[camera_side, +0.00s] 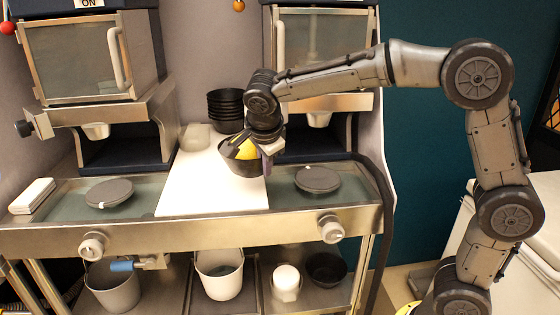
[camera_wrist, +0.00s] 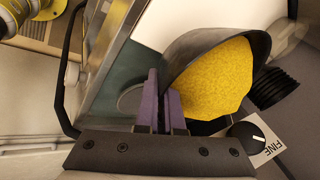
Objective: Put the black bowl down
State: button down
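The black bowl (camera_side: 240,167) is over the white board in the middle of the counter in the side view. It holds a yellow filling, which shows large in the wrist view, inside the bowl's dark rim (camera_wrist: 186,50). My gripper (camera_side: 266,152) is at the bowl's right side, with its purple fingers (camera_wrist: 160,105) closed on the bowl's wall. The bowl looks slightly tilted. I cannot tell whether its underside touches the board.
The white board (camera_side: 190,200) has free room in front and left of the bowl. Round dark discs lie left (camera_side: 109,193) and right (camera_side: 317,179). Dispensers flank the board.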

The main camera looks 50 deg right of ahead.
jog(key=shift+n+t, duration=0.3)
jog(key=shift+n, duration=0.3)
jog(key=w+a+r, duration=0.1)
jog(key=w, duration=0.2)
jog(key=w+a+r, duration=0.1)
jog(key=w, duration=0.2)
jog(key=w+a, duration=0.1)
jog(key=w, duration=0.2)
jog(key=shift+w+a+r, duration=0.1)
jog(key=shift+w+r, duration=0.25)
jog(key=shift+r, duration=0.05)
notch_tip(320, 180, down, 10)
jog(key=shift+w+r, duration=0.15)
jog(key=c, duration=1)
grip_release()
jog(key=shift+f, duration=0.2)
jog(key=shift+c, duration=0.2)
jog(key=shift+r, duration=0.1)
